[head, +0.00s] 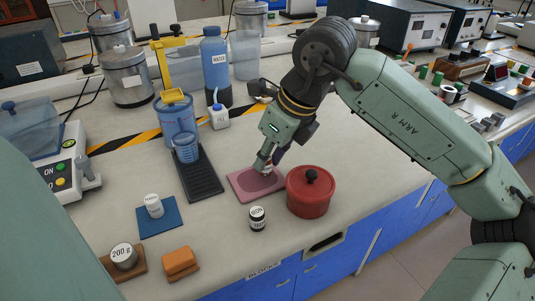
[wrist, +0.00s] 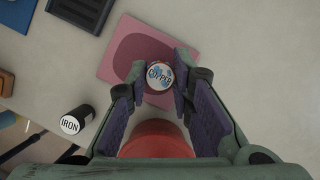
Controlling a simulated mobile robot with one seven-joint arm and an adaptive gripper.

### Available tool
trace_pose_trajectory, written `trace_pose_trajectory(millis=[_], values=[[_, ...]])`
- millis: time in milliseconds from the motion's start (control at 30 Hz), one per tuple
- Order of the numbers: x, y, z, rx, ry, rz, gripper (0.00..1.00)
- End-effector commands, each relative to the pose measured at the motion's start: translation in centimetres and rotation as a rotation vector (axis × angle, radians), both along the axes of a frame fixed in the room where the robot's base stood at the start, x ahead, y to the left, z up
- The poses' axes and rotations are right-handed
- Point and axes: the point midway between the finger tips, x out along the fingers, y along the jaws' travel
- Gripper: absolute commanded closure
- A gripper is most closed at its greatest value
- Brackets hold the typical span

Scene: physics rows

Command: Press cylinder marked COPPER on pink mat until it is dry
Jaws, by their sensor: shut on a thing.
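The cylinder marked COPPER (wrist: 159,75) is between the two fingers of my gripper (wrist: 160,90) in the wrist view. Its lid shows blue wet-looking patches around the lettering. My gripper (head: 266,166) is shut on it over the pink mat (head: 244,184). In the head view the fingers hide most of the cylinder. The pink mat (wrist: 116,69) has a darker patch, which reaches beside the cylinder. I cannot tell whether the cylinder touches the mat.
A red lidded pot (head: 307,196) stands close to the right of the mat. A black cylinder marked IRON (head: 257,219) stands in front. A white cylinder (head: 153,206) is on a blue mat (head: 160,226). A black tray (head: 203,181) lies left.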

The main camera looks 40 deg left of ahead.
Motion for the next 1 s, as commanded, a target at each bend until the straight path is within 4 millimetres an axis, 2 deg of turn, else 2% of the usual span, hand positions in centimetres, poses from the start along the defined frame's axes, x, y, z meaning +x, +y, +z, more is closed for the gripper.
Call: trace_pose_trajectory(millis=[1000], values=[[0.0, 0.0, -1.2, 0.0, 0.0, 0.0, 1.0]])
